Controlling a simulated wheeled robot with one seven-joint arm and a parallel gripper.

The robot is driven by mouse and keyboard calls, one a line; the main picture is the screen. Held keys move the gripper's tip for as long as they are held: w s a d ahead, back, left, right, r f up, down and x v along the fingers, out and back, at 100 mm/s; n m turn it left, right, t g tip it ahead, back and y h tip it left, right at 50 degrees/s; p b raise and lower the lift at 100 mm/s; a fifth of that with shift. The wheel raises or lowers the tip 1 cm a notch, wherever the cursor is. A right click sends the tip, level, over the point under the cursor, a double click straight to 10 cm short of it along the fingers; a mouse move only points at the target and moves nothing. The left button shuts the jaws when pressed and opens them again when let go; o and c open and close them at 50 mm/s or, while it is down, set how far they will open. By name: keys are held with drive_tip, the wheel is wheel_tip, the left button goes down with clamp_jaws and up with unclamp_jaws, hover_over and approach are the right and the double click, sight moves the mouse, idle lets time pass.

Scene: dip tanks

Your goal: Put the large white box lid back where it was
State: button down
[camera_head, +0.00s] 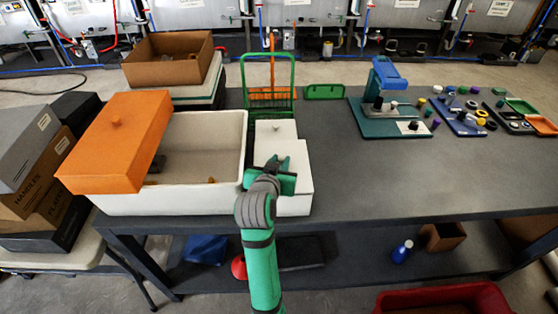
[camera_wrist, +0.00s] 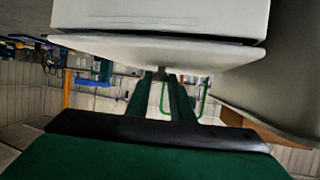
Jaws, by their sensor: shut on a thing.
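The large white box (camera_head: 296,204) stands on the grey table, beside the big open white bin. A white lid (camera_head: 298,152) is over its top, partly hidden by my gripper (camera_head: 280,172). In the wrist view the lid (camera_wrist: 150,50) lies along the box (camera_wrist: 160,15), with a dark gap between them. I cannot tell whether they touch. My gripper (camera_wrist: 162,78) is shut on the lid's small knob (camera_wrist: 161,73). A smaller white lidded box (camera_head: 275,131) stands just behind.
The open white bin (camera_head: 170,204) is left of my gripper, with an orange lid (camera_head: 115,145) tilted across its left side. A green rack (camera_head: 269,75) stands behind. A blue-and-green device (camera_head: 388,105) and trays of small parts are farther right. The table's middle right is clear.

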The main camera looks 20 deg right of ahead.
drive_tip(key=c, duration=1.6)
unclamp_jaws()
drive_tip(key=shift+o, duration=0.2)
drive_tip(key=shift+r, duration=0.2)
drive_tip(key=v, duration=1.2)
drive_tip(key=shift+r, duration=0.4)
